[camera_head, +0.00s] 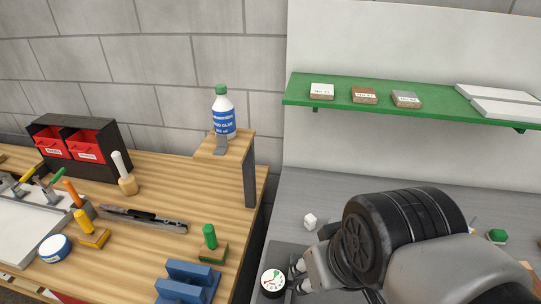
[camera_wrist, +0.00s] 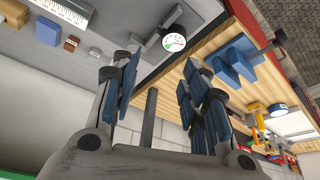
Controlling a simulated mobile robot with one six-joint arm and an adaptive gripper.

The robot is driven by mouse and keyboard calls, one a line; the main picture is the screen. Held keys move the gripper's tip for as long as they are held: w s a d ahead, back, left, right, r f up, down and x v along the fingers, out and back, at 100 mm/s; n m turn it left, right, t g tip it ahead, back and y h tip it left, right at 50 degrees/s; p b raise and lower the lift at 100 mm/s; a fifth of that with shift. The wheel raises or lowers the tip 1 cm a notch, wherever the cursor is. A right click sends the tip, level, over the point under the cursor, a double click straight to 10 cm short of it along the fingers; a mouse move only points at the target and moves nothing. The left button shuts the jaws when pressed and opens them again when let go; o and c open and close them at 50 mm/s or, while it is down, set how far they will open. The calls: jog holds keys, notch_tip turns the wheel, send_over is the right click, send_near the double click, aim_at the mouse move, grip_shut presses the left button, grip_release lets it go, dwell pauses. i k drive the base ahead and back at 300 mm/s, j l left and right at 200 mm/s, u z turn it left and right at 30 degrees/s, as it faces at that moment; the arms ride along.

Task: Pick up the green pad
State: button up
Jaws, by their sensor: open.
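A small dark green piece (camera_head: 497,236) lies on the grey bench at the far right, beyond my arm; it is too small to tell its shape well. A wooden block with a green upright handle (camera_head: 209,236) and green along its base stands on the wooden bench. I cannot tell for certain which of these is the green pad. My gripper (camera_wrist: 160,70) is open and empty in the wrist view, with blue finger pads apart. In the head view my gripper (camera_head: 298,271) is low, beside the dial gauge (camera_head: 273,282), apart from both green things.
Blue V-shaped blocks (camera_head: 188,280) stand near the wooden bench's front edge. A glue bottle (camera_head: 222,115) stands on a raised wooden shelf. A green wall shelf (camera_head: 440,114) holds small blocks and white boards.

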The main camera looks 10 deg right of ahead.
aim_at(496, 237)
jog(key=z, duration=2.1)
jog(key=i+l+u, duration=0.25)
jog(key=l, duration=0.15)
jog(key=i+l+u, duration=0.1)
jog(key=l+u, duration=0.15)
jog(key=l, duration=0.15)
jog(key=i+l+u, duration=0.2)
jog(key=l, duration=0.25)
jog(key=l+u, duration=0.25)
jog(key=l, duration=0.2)
